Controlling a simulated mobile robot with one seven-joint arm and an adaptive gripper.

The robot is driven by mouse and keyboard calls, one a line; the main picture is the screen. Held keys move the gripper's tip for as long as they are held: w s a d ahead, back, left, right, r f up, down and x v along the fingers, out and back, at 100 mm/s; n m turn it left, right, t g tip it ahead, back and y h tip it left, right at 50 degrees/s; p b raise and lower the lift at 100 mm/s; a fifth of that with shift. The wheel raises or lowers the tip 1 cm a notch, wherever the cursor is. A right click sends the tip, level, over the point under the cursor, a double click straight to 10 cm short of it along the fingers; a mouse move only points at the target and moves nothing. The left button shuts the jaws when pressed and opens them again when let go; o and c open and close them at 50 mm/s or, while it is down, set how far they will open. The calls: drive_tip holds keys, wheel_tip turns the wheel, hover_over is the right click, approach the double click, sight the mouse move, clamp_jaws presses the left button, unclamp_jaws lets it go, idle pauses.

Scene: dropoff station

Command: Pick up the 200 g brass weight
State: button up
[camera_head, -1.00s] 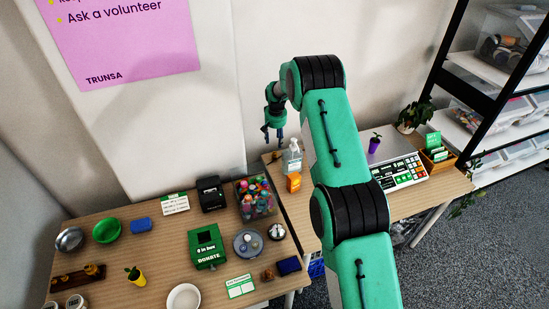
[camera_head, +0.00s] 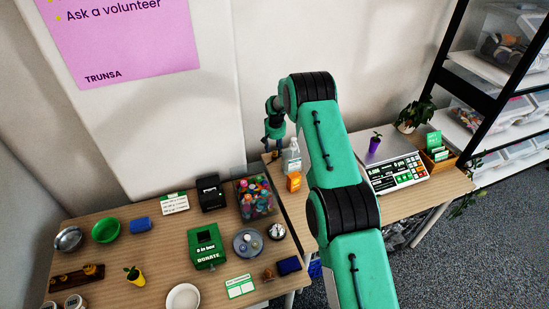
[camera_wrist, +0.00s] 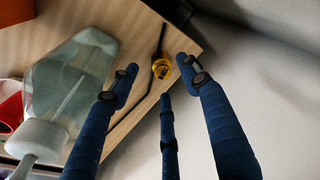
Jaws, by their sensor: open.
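The brass weight (camera_wrist: 162,69) shows in the wrist view as a small yellow-gold piece with a dark marking on top, standing near the edge of the wooden table. Its mass marking is too small to read. My gripper (camera_wrist: 158,80) is open, with its blue fingers spread below and around the weight in the picture; nothing is between them in its grasp. In the head view my gripper (camera_head: 272,148) points down over the back left corner of the right table (camera_head: 440,186). I cannot make out the weight clearly there, close under the fingers.
A clear pump bottle (camera_wrist: 72,75) stands close left of my fingers in the wrist view; it also shows in the head view (camera_head: 292,157). An orange container (camera_head: 294,182) stands before it. A scale (camera_head: 395,172) sits to the right. A bin of colourful items (camera_head: 256,198) is left.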

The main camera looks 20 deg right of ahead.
sight(275, 152)
drive_tip(key=shift+f, duration=0.25)
drive_tip(key=shift+f, duration=0.15)
drive_tip(key=shift+w+d+f+b, duration=0.1)
drive_tip(key=shift+w+f+b, duration=0.2)
drive_tip(key=shift+f, duration=0.9)
drive_tip(key=shift+w+d+f+b, duration=0.1)
drive_tip(key=shift+w+f, duration=0.25)
drive_tip(key=shift+f, duration=0.8)
clamp_jaws()
